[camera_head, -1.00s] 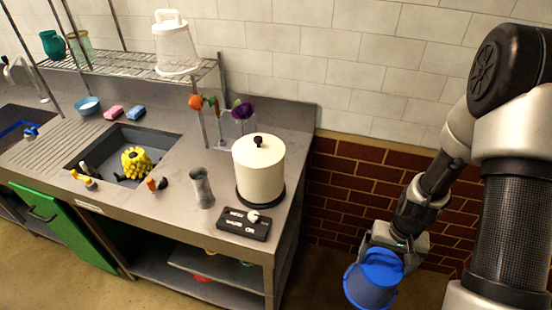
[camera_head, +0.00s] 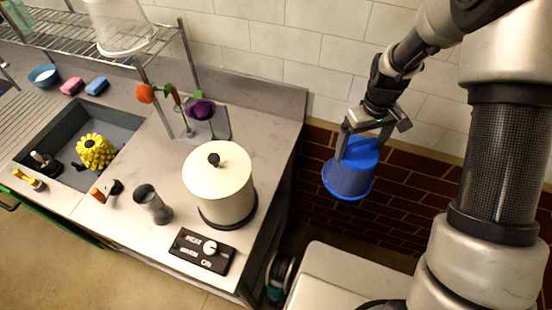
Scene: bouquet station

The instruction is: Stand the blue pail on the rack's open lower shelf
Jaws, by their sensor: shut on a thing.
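The blue pail (camera_head: 349,176) hangs in the air right of the counter, in front of the brick wall. Its wide rim faces down and its narrower end is up between my fingers. My gripper (camera_head: 362,138) points down and is shut on the pail's upper part; the exact contact is partly hidden. The wire rack (camera_head: 150,50) is above the counter at the upper left. Only one wire shelf of it shows, and its upper parts are cut off by the picture's top edge. A pale translucent pail (camera_head: 115,28) stands on that shelf, partly cut off.
The sink (camera_head: 118,125) holds a yellow object (camera_head: 96,151).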

